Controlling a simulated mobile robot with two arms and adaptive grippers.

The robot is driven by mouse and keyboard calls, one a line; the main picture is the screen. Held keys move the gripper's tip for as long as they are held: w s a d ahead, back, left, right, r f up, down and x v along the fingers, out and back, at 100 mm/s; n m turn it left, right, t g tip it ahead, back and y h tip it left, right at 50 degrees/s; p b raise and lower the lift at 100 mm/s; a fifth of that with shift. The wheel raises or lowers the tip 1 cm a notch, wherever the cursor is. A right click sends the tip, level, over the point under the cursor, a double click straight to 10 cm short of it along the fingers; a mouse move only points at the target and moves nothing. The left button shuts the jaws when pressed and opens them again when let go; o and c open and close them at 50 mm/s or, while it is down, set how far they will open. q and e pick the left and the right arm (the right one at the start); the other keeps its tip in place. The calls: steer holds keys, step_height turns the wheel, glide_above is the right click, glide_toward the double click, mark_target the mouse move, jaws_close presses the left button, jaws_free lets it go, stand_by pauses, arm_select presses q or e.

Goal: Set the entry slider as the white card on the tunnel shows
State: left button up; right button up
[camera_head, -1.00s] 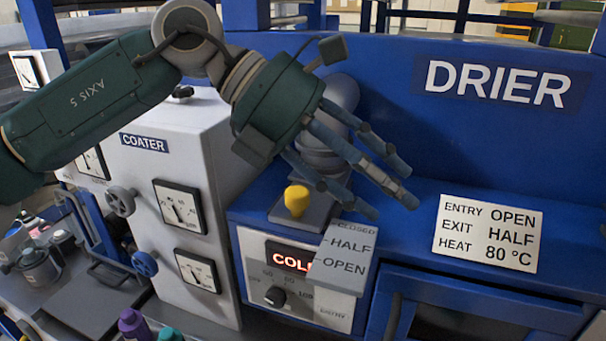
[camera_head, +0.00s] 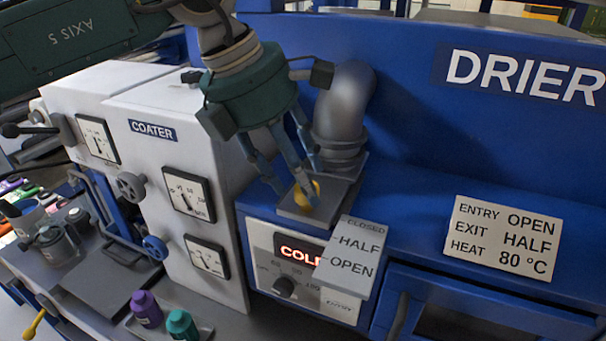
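The entry slider's yellow knob (camera_head: 305,196) stands on a grey plate (camera_head: 338,200) at the back end of the scale plate (camera_head: 350,257), nearest CLOSED. HALF and OPEN are marked further forward. The white card (camera_head: 505,238) on the blue drier reads ENTRY OPEN, EXIT HALF, HEAT 80 °C. My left gripper (camera_head: 297,188) points down at the yellow knob. Its fingers are spread, with one fingertip in front of the knob and partly hiding it. I cannot tell whether they touch it. My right gripper is not in view.
A heat dial (camera_head: 285,287) sits under a red display reading COLD (camera_head: 301,252). A silver duct (camera_head: 343,110) rises close behind the gripper. The white coater (camera_head: 130,150) stands left. Purple (camera_head: 146,309) and teal (camera_head: 181,325) bottles stand in front.

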mark_target(308, 216)
arm_select(q)
steer(key=shift+x, duration=0.9)
steer(key=shift+c, duration=0.8)
jaws_close()
steer(key=shift+s, duration=0.1)
steer(key=b, duration=0.1)
steer(key=s+b, duration=0.1)
steer(key=s, duration=0.1)
steer(key=shift+a+f+b, duration=0.3)
steer(key=shift+a+b, duration=0.1)
steer(key=s+b, duration=0.1)
steer(key=s+a+b, duration=0.1)
steer(key=s, duration=0.1)
steer(key=s+a+b, duration=0.1)
steer(key=s, duration=0.1)
steer(key=shift+s+a+r, duration=0.1)
steer(key=shift+s+r, duration=0.05)
steer(key=shift+r, duration=0.25)
